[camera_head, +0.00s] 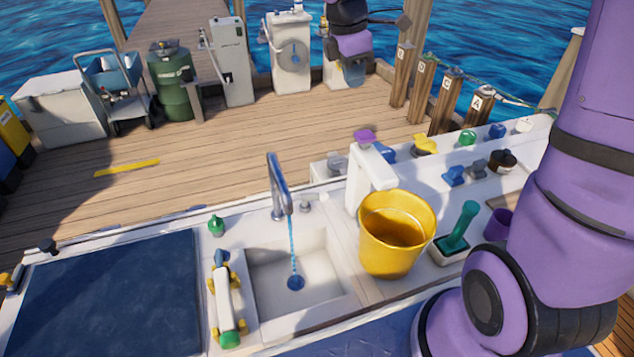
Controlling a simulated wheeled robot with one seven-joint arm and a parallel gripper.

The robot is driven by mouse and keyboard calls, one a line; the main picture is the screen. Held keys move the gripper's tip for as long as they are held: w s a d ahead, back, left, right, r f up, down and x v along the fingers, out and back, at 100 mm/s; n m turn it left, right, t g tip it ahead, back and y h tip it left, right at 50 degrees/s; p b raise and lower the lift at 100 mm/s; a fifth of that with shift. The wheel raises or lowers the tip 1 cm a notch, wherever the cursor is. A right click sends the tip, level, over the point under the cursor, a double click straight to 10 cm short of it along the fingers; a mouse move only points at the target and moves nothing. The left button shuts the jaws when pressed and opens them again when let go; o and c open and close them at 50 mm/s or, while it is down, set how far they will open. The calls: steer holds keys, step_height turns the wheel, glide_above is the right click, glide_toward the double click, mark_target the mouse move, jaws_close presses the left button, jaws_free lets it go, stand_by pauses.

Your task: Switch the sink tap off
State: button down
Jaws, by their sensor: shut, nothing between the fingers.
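The sink tap (278,182) is a tall grey spout standing behind the pale square sink (265,300). A thin blue stream of water (293,248) runs from its mouth to the blue drain, so the tap is on. A small grey lever-like part (308,204) sits just right of the tap's base; its exact position is hard to read. My gripper (355,76) hangs at the top of the picture, above and to the right of the tap and clear of it. It is shut and empty, though its fingertips are small and dark here.
A yellow bucket (393,245) stands right of the sink, beside a white post with a purple knob (364,137). A green brush (460,228) is further right. A green-and-yellow tool (224,300) lies along the sink's left edge, near a small green bottle (216,226).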

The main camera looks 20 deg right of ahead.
steer(key=w+a+f+n+g+y, duration=0.1)
steer(key=w+f+n, duration=0.6)
steer(key=f, duration=0.6)
steer(key=w+a+f+n+g+y, duration=0.1)
steer(key=w+f+n+g+y, duration=0.1)
steer(key=w+f+n, duration=0.6)
step_height(320, 180, down, 5)
steer(key=shift+w+a+r, duration=0.15)
steer(key=shift+w+a, duration=0.05)
steer(key=shift+w, duration=0.4)
steer(key=x, duration=1)
steer(key=shift+s+a, duration=0.35)
steer(key=shift+s, duration=0.4)
steer(key=shift+s+a, duration=0.2)
steer(key=shift+s, duration=0.35)
steer(key=shift+s+a+f, duration=0.2)
steer(key=shift+s+f, duration=0.15)
steer(key=shift+s, duration=0.35)
